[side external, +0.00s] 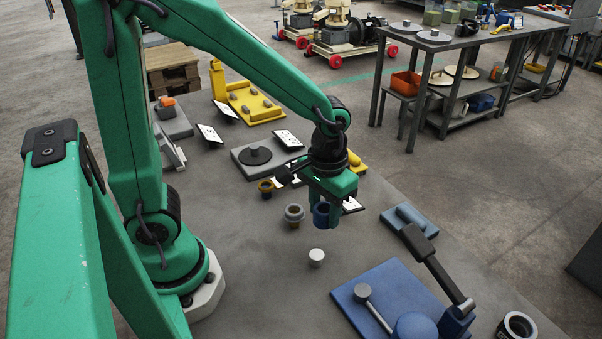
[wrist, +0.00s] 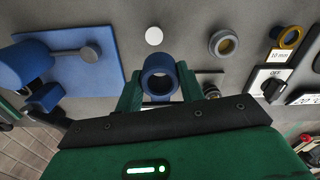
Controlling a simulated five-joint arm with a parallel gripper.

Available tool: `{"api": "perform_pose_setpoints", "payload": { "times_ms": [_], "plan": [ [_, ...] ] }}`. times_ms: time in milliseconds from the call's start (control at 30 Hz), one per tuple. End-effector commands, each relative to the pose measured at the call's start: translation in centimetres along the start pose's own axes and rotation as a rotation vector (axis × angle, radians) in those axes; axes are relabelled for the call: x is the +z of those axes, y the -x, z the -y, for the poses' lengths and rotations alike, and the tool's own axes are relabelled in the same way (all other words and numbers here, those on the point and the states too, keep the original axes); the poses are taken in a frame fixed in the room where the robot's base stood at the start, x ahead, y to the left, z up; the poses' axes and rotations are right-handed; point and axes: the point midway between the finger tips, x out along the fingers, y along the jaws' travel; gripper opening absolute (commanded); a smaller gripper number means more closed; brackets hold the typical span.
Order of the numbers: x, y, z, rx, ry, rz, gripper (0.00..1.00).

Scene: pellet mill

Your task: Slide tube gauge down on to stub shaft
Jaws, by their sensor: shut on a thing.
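The tube gauge is a blue hollow ring (side external: 321,214); it also shows in the wrist view (wrist: 159,67). My gripper (side external: 324,208) is shut on it, with one green finger on each side. The tube gauge hangs above the table, and its hole shows open in the wrist view. What looks like the stub shaft is a short pale round post (side external: 316,255) standing on the grey table, below and in front of the gripper. In the wrist view its light top (wrist: 154,36) lies beyond the tube gauge, slightly left, and apart from it.
A blue fixture plate (side external: 350,294) with a dark lever (side external: 437,268) lies at the front right. Bare table surrounds the pale post.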

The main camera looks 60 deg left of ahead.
Motion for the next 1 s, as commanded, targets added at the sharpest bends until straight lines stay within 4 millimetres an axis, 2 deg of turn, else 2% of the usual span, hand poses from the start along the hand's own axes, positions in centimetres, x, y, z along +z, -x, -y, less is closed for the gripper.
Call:
{"api": "perform_pose_setpoints", "payload": {
  "times_ms": [267, 533, 733, 1000],
  "plan": [
    [-5.5, 2.6, 2.6, 0.001, 0.007, -0.003, 0.00],
    [-10.5, 5.5, 6.7, 0.000, 0.005, -0.003, 0.00],
    [-12.3, 6.8, 8.8, 0.000, 0.002, -0.002, 0.00],
    [-12.7, 7.1, 9.3, 0.000, -0.001, -0.001, 0.00]
  ]
}}
